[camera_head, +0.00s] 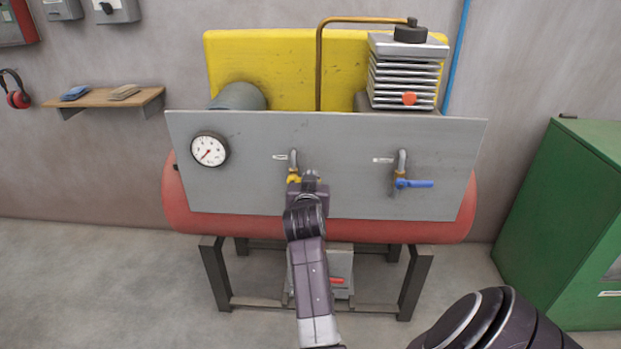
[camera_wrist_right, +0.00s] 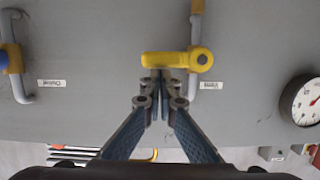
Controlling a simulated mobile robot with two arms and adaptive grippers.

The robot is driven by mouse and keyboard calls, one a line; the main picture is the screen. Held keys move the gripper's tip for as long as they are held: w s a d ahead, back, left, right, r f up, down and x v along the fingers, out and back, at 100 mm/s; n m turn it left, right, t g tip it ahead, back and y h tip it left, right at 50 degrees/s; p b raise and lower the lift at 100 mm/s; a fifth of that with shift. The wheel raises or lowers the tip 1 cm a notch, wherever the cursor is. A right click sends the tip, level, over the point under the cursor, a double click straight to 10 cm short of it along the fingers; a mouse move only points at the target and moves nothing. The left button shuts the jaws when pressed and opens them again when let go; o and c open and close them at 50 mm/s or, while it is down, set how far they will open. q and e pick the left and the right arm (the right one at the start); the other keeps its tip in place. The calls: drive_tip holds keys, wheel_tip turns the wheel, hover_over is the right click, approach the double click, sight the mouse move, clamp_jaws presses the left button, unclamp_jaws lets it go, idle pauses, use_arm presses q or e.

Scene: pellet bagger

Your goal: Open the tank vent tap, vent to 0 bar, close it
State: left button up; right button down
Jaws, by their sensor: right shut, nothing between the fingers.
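The vent tap has a yellow lever (camera_head: 294,178) on the grey panel (camera_head: 250,185), below a bent pipe. In the right wrist view the yellow lever (camera_wrist_right: 172,59) lies crosswise to its pipe, beside a small "Vent" label (camera_wrist_right: 211,85). My right gripper (camera_head: 309,178) is in front of this tap and partly hides it. In the right wrist view its fingertips (camera_wrist_right: 161,82) are together, empty, at the lever's edge; I cannot tell whether they touch it. The pressure gauge (camera_head: 209,149) has its red needle pointing to the lower left; its figures are too small to read. My left gripper is not in view.
A second tap with a blue lever (camera_head: 414,184) sits to the right on the panel. The red tank (camera_head: 325,230) lies behind the panel on a dark stand (camera_head: 215,275). A finned compressor (camera_head: 404,80) stands above. A green cabinet (camera_head: 565,215) is at right.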

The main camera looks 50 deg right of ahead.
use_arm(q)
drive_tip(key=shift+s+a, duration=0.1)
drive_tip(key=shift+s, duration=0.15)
use_arm(e)
wheel_tip(320, 180, up, 10)
idle(0.5)
